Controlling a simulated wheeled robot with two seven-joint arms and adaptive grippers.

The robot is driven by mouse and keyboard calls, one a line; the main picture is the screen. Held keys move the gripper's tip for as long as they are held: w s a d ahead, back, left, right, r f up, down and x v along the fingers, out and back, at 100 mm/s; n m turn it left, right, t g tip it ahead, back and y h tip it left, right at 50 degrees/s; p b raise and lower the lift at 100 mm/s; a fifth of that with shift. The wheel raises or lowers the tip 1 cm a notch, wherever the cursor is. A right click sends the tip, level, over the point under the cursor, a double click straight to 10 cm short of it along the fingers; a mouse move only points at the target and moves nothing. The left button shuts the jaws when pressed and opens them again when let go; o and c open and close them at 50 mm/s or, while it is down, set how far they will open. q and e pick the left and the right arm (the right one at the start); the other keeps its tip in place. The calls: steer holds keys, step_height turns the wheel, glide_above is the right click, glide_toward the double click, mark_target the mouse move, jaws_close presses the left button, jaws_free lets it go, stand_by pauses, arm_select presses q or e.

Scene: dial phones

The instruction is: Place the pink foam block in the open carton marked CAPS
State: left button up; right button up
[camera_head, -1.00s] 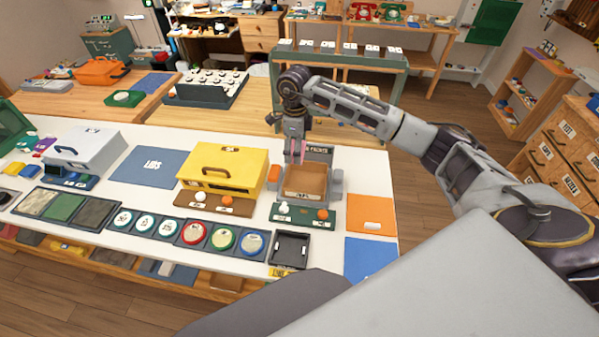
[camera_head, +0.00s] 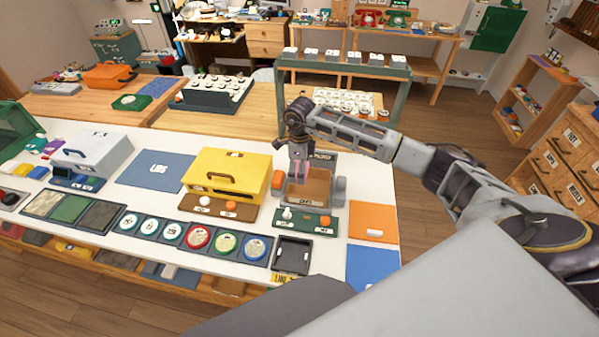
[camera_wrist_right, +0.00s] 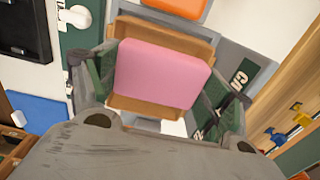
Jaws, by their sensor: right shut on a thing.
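The pink foam block (camera_wrist_right: 162,74) is held between the fingers of my right gripper (camera_wrist_right: 160,85); it fills the middle of the right wrist view. In the head view the right gripper (camera_head: 301,170) points down over the open brown carton (camera_head: 318,187). The carton's brown walls (camera_wrist_right: 150,107) show around the block in the right wrist view. The block looks at or just above the carton's mouth; I cannot tell how deep it is. The carton's front label is too small to read. My left gripper is not in view.
The carton stands between grey side pieces, behind a green panel (camera_head: 290,222) with a white and an orange knob. A yellow case (camera_head: 225,172) stands to its left, an orange mat (camera_head: 373,222) to its right. A dark tray (camera_head: 292,256) lies in front.

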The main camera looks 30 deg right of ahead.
step_height(320, 180, down, 2)
steer(key=shift+f+b, duration=0.4)
steer(key=shift+f, duration=0.2)
stand_by(0.5)
steer(key=o, duration=1)
steer(key=shift+c, duration=0.2)
steer(key=shift+r, duration=0.2)
steer(key=shift+r+p, duration=0.65)
step_height(320, 180, up, 12)
steer(key=b, duration=0.2)
steer(key=shift+f, duration=0.2)
